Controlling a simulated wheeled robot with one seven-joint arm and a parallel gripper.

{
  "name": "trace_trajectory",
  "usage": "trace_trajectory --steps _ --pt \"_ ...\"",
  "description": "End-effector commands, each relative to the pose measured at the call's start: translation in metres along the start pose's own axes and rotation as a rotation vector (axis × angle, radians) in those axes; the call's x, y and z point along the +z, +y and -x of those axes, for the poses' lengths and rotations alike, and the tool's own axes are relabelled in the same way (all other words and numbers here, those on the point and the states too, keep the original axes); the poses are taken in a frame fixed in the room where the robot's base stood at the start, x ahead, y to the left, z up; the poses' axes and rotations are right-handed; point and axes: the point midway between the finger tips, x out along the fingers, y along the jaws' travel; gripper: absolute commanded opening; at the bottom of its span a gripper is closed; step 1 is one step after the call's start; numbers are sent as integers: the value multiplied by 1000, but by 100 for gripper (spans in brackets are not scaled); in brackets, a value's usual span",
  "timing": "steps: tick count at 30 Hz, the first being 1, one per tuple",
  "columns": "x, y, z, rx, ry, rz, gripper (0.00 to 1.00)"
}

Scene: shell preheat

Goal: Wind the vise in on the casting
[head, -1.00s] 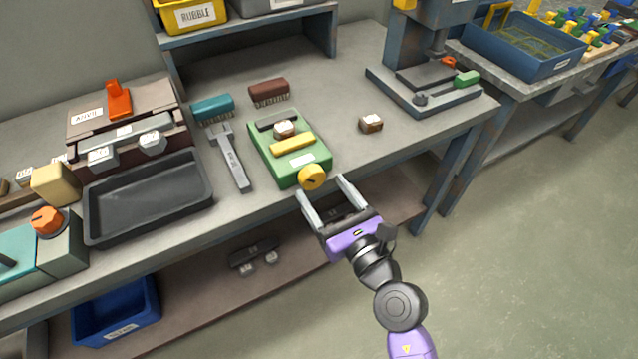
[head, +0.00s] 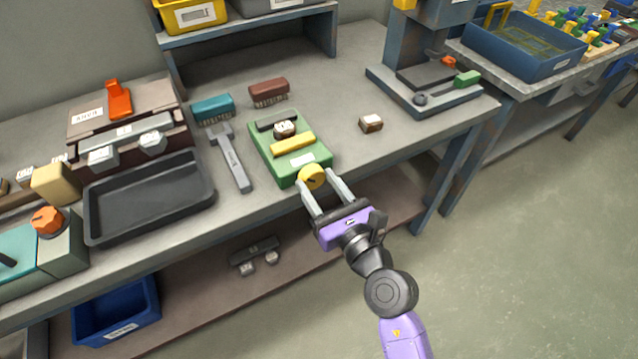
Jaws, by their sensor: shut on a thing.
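The green vise (head: 268,148) sits near the front edge of the bench. It has a dark rear jaw (head: 276,121) and a yellow front jaw (head: 293,145). The small brown and white casting (head: 284,129) lies between these jaws, close to the dark one, with a gap showing on the yellow jaw's side. A round yellow knob (head: 312,176) is on the vise's front end. My gripper (head: 315,183) is shut on the knob, one finger on each side of it.
A similar block (head: 371,123) lies on the bench to the right. A grey hammer-like tool (head: 232,160) and a black tray (head: 150,198) are to the left. Teal (head: 212,109) and brown (head: 269,92) brushes lie behind. A press (head: 425,85) stands at the right.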

Motion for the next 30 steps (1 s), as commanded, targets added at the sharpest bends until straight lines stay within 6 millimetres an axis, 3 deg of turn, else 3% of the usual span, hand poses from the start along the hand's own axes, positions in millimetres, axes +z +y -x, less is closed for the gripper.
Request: trace_trajectory --steps 8,30 --pt "3 -1 0 0 2 -99 9" --pt "0 -3 0 0 1 -606 9"
